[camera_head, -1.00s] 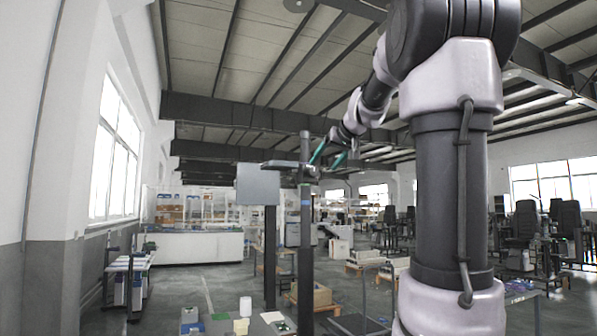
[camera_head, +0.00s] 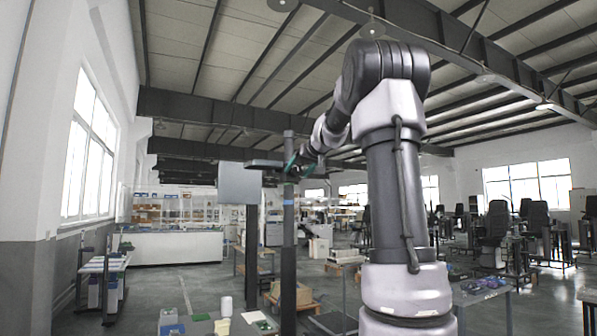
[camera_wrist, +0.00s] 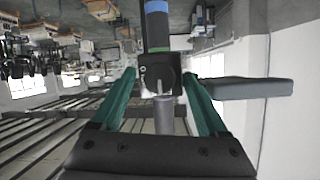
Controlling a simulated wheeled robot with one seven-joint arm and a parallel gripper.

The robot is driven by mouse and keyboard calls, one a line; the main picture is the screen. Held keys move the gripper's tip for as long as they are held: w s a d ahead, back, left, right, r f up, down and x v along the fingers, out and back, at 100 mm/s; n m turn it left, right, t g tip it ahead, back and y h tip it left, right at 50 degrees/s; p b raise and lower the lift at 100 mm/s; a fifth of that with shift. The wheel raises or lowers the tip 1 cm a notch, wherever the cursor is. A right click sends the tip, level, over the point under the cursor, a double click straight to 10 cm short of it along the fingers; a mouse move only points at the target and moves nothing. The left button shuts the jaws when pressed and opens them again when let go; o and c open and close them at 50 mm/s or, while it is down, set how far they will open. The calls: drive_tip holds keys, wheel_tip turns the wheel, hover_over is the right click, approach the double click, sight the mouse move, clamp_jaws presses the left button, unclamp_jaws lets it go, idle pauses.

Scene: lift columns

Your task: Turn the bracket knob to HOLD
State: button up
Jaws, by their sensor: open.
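The bracket (camera_head: 262,165) is a dark clamp high on a dark upright column (camera_head: 288,235). In the wrist view, which looks upside down, the bracket block (camera_wrist: 148,72) sits between blue and green bands and a grey post end. A dark knob (camera_wrist: 158,78) with a pale pointer line appears on its face; its labels are too small to read, so I cannot tell its setting. My gripper (camera_wrist: 160,75) is open, with one teal finger on each side of the knob; contact is not clear. In the head view my gripper (camera_head: 297,163) is at the bracket's height.
A flat grey panel (camera_head: 240,183) stands left of the column, and a grey slab (camera_wrist: 245,88) juts right beside the bracket in the wrist view. A bench with a white cup (camera_head: 226,306) is below. Open floor (camera_head: 190,285) lies to the left.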

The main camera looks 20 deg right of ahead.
drive_tip(key=shift+c, duration=0.3)
clamp_jaws()
drive_tip(key=m+y, duration=0.2)
drive_tip(key=m, duration=0.1)
drive_tip(key=shift+d+f, duration=0.1)
drive_tip(key=shift+d, duration=0.05)
drive_tip(key=m+y, duration=0.2)
drive_tip(key=m, duration=0.1)
drive_tip(key=shift+d, duration=0.1)
drive_tip(key=m+t+y, duration=0.1)
drive_tip(key=m, duration=0.2)
drive_tip(key=shift+d+f+m+y, duration=0.1)
drive_tip(key=shift+m+y, duration=0.2)
drive_tip(key=m+t+y, duration=0.1)
drive_tip(key=m, duration=0.2)
drive_tip(key=shift+f+m+t, duration=0.1)
drive_tip(key=shift+m+t, duration=0.2)
idle(0.5)
